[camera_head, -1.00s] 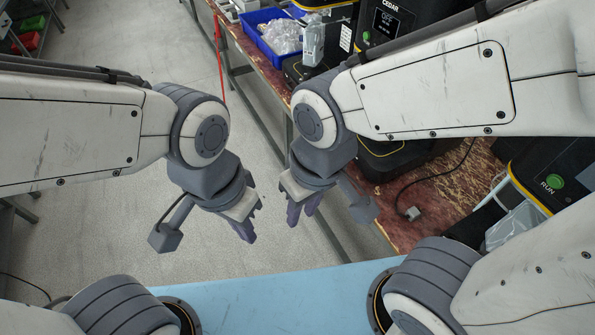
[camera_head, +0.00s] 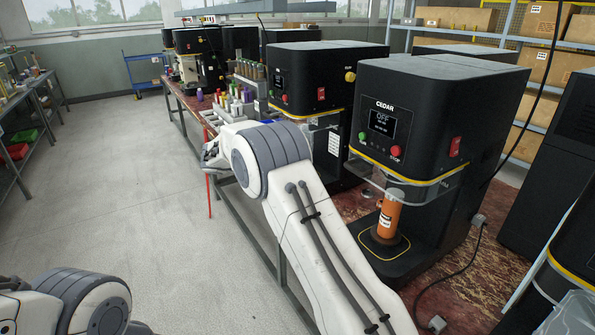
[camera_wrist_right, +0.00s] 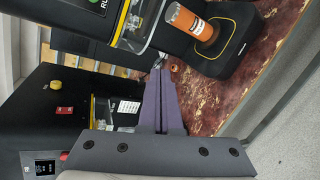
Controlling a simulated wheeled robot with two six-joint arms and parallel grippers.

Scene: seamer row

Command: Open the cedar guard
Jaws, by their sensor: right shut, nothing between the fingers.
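The cedar machine (camera_head: 428,105) stands at the right in the head view, its screen reading CEDAR and OFF. Its clear guard (camera_head: 367,176) hangs under the yellow edge at the front, by the top of an orange can (camera_head: 389,214) standing on the black base. In the right wrist view the clear guard (camera_wrist_right: 137,28) and orange can (camera_wrist_right: 188,21) show at the top. My right gripper (camera_wrist_right: 160,72) is shut and empty, its purple fingertips appearing just short of the guard's edge; contact cannot be told. In the head view its fingers are hidden behind my arm. My left gripper is out of view.
A neighbouring black machine (camera_head: 318,85) stands left of the cedar one, with a red switch. Several small bottles (camera_head: 232,103) stand farther along the worn red bench (camera_head: 350,203). A cable (camera_head: 455,272) lies at the bench's front right. The grey floor (camera_head: 130,190) is open at left.

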